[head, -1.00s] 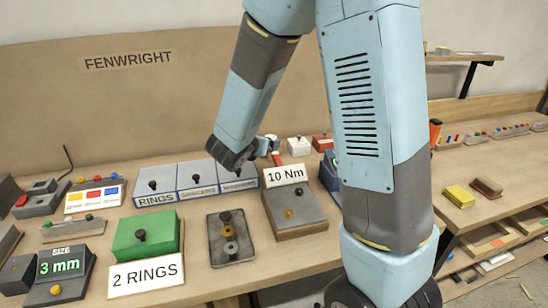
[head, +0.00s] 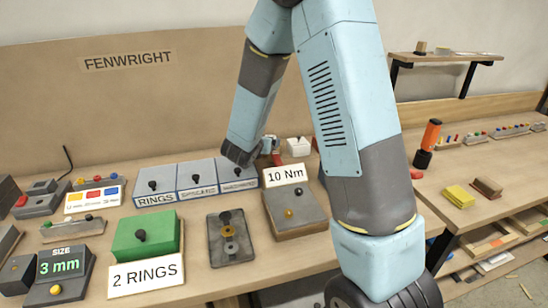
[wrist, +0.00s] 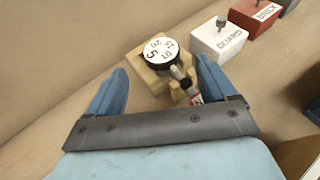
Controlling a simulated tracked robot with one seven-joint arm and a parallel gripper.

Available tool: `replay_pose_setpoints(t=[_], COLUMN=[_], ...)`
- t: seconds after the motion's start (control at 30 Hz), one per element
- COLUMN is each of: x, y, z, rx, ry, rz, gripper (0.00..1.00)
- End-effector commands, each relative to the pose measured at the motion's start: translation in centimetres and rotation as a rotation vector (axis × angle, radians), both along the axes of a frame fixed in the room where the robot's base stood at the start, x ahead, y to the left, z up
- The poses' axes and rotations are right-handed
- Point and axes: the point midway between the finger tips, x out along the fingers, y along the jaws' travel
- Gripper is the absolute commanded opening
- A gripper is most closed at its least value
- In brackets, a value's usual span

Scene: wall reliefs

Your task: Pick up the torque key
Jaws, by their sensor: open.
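The torque key is most likely the tool with a round white numbered dial (wrist: 161,53), black rim and metal shaft in the wrist view. It sits on a wooden block stand (wrist: 146,75). A red and white part of it shows low near my right finger. My gripper (wrist: 156,76) is open, its two blue fingers on either side of the stand's near part, with nothing held. Whether the fingers touch anything I cannot tell. In the head view my wrist is at the back of the bench, and the key is mostly hidden behind it.
A white box (wrist: 219,38) and a red box (wrist: 256,15) stand just right of the key. In the head view, labelled bins (head: 196,182) and a 10 Nm block (head: 295,208) lie in front. An orange-black tool (head: 428,143) stands on the right bench.

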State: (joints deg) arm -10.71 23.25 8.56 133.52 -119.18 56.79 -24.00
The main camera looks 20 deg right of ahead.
Motion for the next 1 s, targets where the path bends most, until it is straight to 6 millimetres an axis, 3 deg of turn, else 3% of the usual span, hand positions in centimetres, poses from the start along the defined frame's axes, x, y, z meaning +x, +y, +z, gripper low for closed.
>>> replay_pose_setpoints(t=[0.4, 0.63, 1.0], x=[3.6, 3.7, 3.7], y=[-2.4, -2.5, -2.4], z=[-1.9, -1.9, -1.9], rx=[0.001, 0.000, 0.000], ry=[0.001, 0.000, 0.000], rz=[-0.001, 0.000, 0.000], gripper=[0.84, 0.84, 0.49])
